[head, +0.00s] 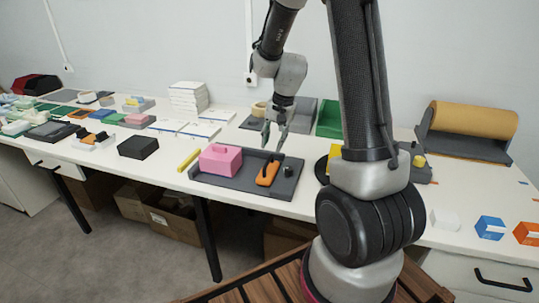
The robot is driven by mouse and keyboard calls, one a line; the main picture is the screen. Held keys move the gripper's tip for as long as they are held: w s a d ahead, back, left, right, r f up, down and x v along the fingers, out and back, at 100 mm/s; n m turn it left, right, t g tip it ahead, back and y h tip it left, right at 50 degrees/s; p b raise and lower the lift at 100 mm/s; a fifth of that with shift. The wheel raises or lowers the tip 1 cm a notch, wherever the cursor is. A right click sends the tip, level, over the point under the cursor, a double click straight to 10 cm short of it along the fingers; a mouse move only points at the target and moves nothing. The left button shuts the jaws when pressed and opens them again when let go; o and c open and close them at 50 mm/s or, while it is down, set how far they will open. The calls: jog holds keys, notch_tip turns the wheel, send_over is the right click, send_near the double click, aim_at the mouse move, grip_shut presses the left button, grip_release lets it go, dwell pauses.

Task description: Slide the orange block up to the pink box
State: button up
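The pink box (220,158) sits on the left part of a dark grey tray (246,184) on the white table. The orange block (267,174) lies on the same tray, to the right of the pink box, with a gap between them. A small dark piece shows on top of it. My gripper (273,146) points down above the back of the tray, near the orange block. Its fingers are spread with nothing between them, and it appears apart from the block.
A small black cylinder (288,171) stands on the tray just right of the orange block. A yellow bar (189,159) and a black box (138,147) lie left of the tray. Stacked white sheets (188,98) stand behind. My arm hides part of the table at right.

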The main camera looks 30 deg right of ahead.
aim_at(269, 159)
jog(key=f, duration=0.6)
jog(key=shift+w+a, duration=0.35)
jog(key=shift+a, duration=0.05)
jog(key=shift+r, duration=0.1)
grip_shut()
